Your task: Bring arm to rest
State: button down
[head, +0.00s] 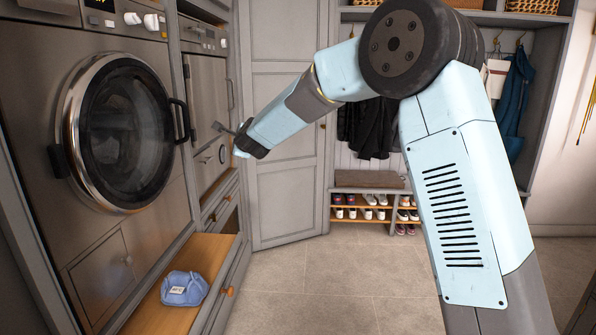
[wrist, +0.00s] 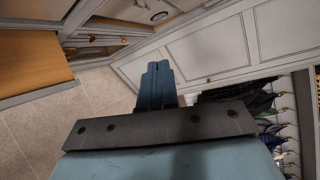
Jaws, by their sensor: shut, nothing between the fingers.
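My gripper (wrist: 158,84) is shut, its two blue-grey fingers side by side with nothing between them in the wrist view. In the head view my arm reaches from the upper right toward the left, bent at the elbow. Its gripper end (head: 241,140) is in the air in front of the second machine and the grey panelled door (head: 285,150). The exact finger outline is small and hard to make out there.
A front-loading machine (head: 120,133) stands at the left. A blue cloth item (head: 184,288) with a white label lies on the wooden pull-out shelf (head: 207,247) below. Behind are a shoe bench (head: 365,179) and hanging coats (head: 372,125). The tiled floor (head: 310,275) is clear.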

jog(key=s+d+r+m+t+h, duration=0.1)
jog(key=s+d+r+m+h, duration=0.25)
jog(key=d+m, duration=0.6)
jog(key=s+d+r+m+t+h, duration=0.1)
jog(key=s+d+r+m+h, duration=0.15)
jog(key=d+r+m, duration=0.65)
jog(key=s+d+f+m+g+h, duration=0.15)
jog(key=s+d+m, duration=0.3)
jog(key=d, duration=0.45)
jog(key=s+d+f+m+g+h, duration=0.1)
jog(key=s+d+m+h, duration=0.3)
jog(key=d, duration=0.5)
jog(key=s+d+f+m+g, duration=0.2)
jog(key=s+d+m+g, duration=0.1)
jog(key=s+d+m, duration=0.55)
jog(key=s+f+m+g+y, duration=0.2)
jog(key=s+f+m, duration=0.3)
jog(key=s+m, duration=0.5)
jog(key=s+f+m+g+y, duration=0.2)
jog(key=s+f+m, duration=0.3)
jog(key=s+m, duration=0.5)
jog(key=s, duration=0.4)
jog(key=shift+s+d+y, duration=0.2)
jog(key=shift+d+y, duration=0.1)
jog(key=shift+y, duration=0.05)
jog(key=shift+d+f, duration=0.1)
